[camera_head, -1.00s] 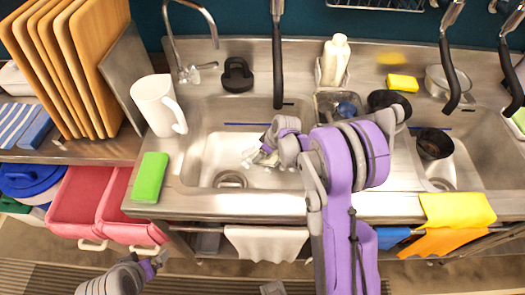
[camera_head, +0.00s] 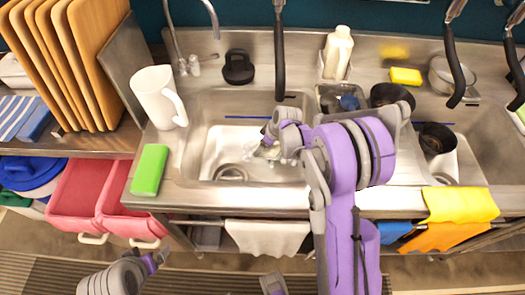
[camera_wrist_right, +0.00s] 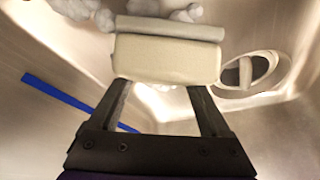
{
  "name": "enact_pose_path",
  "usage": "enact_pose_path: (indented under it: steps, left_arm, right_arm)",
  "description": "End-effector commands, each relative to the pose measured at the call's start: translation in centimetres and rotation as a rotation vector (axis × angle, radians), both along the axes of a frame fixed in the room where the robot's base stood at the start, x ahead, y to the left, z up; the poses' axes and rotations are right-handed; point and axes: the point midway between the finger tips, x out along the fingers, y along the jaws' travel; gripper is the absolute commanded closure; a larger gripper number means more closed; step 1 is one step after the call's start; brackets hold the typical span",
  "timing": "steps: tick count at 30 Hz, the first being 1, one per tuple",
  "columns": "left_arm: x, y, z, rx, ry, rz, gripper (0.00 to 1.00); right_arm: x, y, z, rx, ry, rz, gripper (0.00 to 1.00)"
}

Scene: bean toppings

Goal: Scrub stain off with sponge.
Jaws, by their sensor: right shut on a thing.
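My right gripper (camera_wrist_right: 160,86) is shut on a pale two-layer sponge (camera_wrist_right: 167,60), cream with a grey strip along its far side. In the head view it is down inside the left sink basin (camera_head: 208,152), right of the drain (camera_head: 230,173), largely hidden by my right arm. Lumpy whitish-grey suds (camera_wrist_right: 85,10) lie just beyond the sponge. Some pale suds also show beside the gripper in the head view (camera_head: 268,152). No stain can be told apart from the suds.
A green block (camera_head: 150,170) and a white pitcher (camera_head: 157,97) stand on the counter left of the basin. A tap (camera_head: 184,65) rises behind. A soap bottle (camera_head: 336,53) and yellow sponge (camera_head: 406,76) are at the back. The basin walls surround the gripper.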

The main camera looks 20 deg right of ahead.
Motion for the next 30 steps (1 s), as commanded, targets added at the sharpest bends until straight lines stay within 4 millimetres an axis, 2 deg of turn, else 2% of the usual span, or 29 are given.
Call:
enact_pose_path:
  steps: [14,30]
  left_arm:
    - [0.1,0.0,0.3,0.0,-0.001,0.0,0.0]
    - [0.9,0.0,3.4,0.0,-0.017,0.0,0.0]
  right_arm:
    - [0.4,-0.2,0.6,0.0,-0.002,0.0,1.0]
    - [0.5,-0.2,5.9,0.0,-0.004,-0.001,1.0]
